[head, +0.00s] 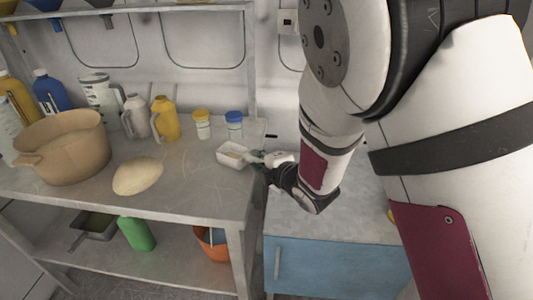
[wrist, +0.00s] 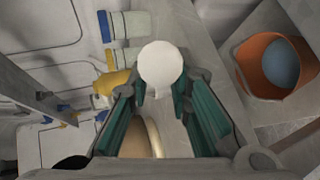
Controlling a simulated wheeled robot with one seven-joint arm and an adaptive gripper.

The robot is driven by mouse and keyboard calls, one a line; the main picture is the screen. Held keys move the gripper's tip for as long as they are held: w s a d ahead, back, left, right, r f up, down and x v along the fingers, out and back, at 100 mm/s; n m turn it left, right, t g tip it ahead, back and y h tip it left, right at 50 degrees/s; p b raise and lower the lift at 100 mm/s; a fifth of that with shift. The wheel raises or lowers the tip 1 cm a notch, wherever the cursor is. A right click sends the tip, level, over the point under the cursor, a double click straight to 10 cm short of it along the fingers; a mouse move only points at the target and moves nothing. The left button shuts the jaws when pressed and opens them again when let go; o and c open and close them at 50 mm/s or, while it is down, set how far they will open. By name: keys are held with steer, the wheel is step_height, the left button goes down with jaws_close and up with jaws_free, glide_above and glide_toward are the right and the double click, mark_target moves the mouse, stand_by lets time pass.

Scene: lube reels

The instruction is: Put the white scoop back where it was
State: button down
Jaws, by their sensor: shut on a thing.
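The white scoop (head: 233,156) is at the right end of the grey bench top in the head view, with its open side up. My gripper (head: 260,158) reaches it from the right and is shut on it. I cannot tell whether the scoop touches the bench or hangs just above it. In the wrist view a round white shape, which looks like the scoop (wrist: 160,66), shows at the fingertips of my green-padded gripper (wrist: 160,94). The exact grip is hard to make out.
Jars with yellow (head: 202,125) and blue (head: 234,125) lids stand just behind the scoop. A yellow jug (head: 165,118), a pale oval lump (head: 138,175) and a tan pot (head: 66,150) are further left. An orange bucket (wrist: 262,88) sits below. A blue cabinet (head: 335,268) adjoins.

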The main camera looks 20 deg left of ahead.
steer(key=shift+f, duration=0.1)
steer(key=c, duration=1.5)
jaws_free()
steer(key=shift+o, duration=0.2)
steer(key=v, duration=1.2)
steer(key=shift+d, duration=0.1)
